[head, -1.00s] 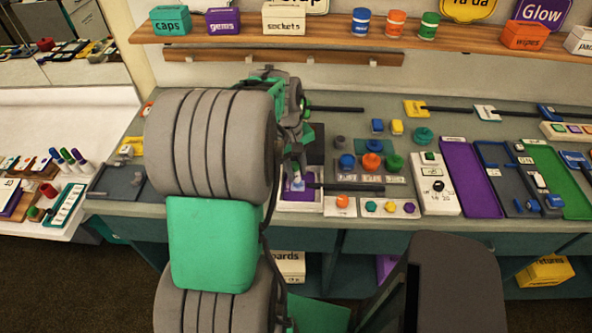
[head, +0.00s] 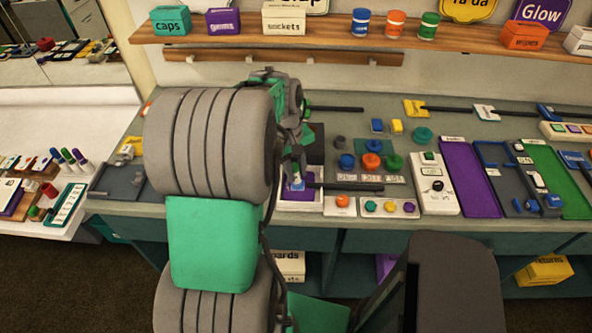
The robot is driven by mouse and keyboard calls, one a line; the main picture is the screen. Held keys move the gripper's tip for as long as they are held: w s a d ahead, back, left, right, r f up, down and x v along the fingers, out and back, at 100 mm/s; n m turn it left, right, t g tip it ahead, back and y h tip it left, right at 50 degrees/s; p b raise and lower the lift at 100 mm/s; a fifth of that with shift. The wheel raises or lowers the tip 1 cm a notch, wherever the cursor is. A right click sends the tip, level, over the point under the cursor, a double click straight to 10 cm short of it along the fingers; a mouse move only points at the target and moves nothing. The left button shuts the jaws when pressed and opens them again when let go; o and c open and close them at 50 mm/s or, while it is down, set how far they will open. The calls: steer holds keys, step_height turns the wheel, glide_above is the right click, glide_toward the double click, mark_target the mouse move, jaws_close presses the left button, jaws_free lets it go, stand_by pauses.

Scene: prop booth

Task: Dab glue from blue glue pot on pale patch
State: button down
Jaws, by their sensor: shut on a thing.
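The blue glue pot (head: 347,161) stands on the counter in a row with an orange pot (head: 371,161) and a green pot (head: 392,163), with small white labels in front. My gripper (head: 297,171) points down left of the pots, over a purple card in a white tray (head: 300,207). It is shut on a small tool, mostly hidden by the gripper. A small blue part (head: 297,185) shows just below the fingers, low over or touching the card. The pale patch is mostly hidden there, and I cannot tell whether it is touched.
To the right are a white panel with a black knob (head: 438,195), a purple tray (head: 470,190) and a green tray (head: 560,180). A shelf (head: 340,38) with boxes and jars runs above.

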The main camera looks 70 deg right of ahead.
step_height(320, 180, up, 7)
steer(key=p, duration=0.5)
steer(key=shift+p, duration=0.35)
